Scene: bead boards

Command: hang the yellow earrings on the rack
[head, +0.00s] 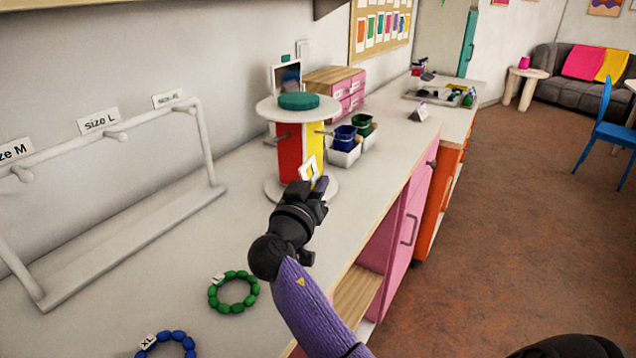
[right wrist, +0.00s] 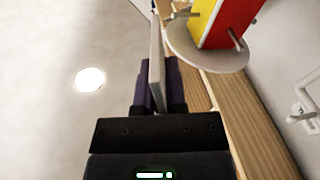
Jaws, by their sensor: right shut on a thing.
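My right gripper (head: 313,186) is shut on a white card with a yellow square outline, the yellow earrings (head: 309,168). In the right wrist view the card (right wrist: 157,65) stands edge-on between the purple fingers (right wrist: 157,85). The rack (head: 289,152) has a round white top and base, a green cap, red and yellow panels, and pegs sticking out. In the head view the card is in front of the rack's lower part; it looks apart from the pegs. In the right wrist view the rack (right wrist: 230,22) is at the upper right. My left gripper is out of view.
A white bar stand (head: 125,235) with size labels is at left. A green bracelet (head: 233,292) and a blue bracelet (head: 167,345) lie on the white counter (head: 190,250). Small bins (head: 345,157) and a wooden drawer box (head: 333,78) are behind the rack. The counter edge drops off at right.

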